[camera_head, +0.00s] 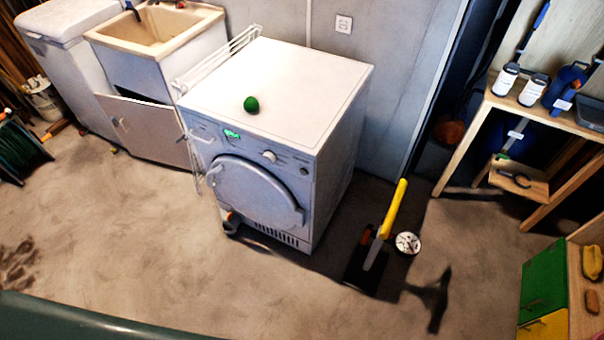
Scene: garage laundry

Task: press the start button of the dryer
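The white dryer (330,85) stands in the middle of the head view, its front turned to the lower left. Its round door (253,190) looks shut. The control panel above the door has a lit green display (232,134), a pale round knob (269,156) and a small dark round spot (303,170) near the right end. That spot may be a button; the panel is too small to tell which part is the start button. Neither of my grippers shows in this view.
A green ball (251,104) lies on the dryer top. A drying rack (217,58) and a sink cabinet with its door open (145,125) stand left. A yellow-handled tool (392,210) stands to the right. The floor (170,240) in front is mostly clear.

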